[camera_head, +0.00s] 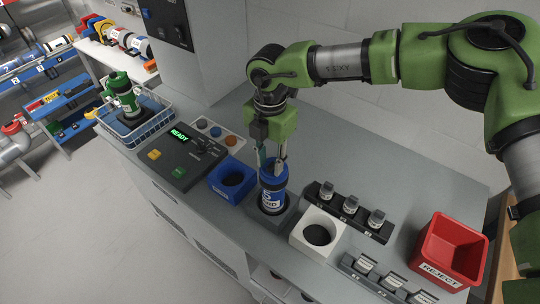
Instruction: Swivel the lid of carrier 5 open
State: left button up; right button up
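A blue carrier (272,198) with a white label stands upright in a dark grey holder (270,219) on the counter. Its label is partly readable, with a character like a 5 or an S. My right gripper (272,163) points down at the top of this carrier, its fingers a little apart at the rim. The lid is largely hidden by the fingers, so I cannot tell its position or whether the fingers grip it. My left gripper is not in view.
Left of the carrier are a blue holder (247,185) and a control panel (187,160) reading READY. To the right are a white holder (309,248), racks of small vials (351,206) and a red REJECT bin (430,243). A wire basket (157,127) holds a green item.

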jog(key=shift+f, duration=0.25)
grip_shut()
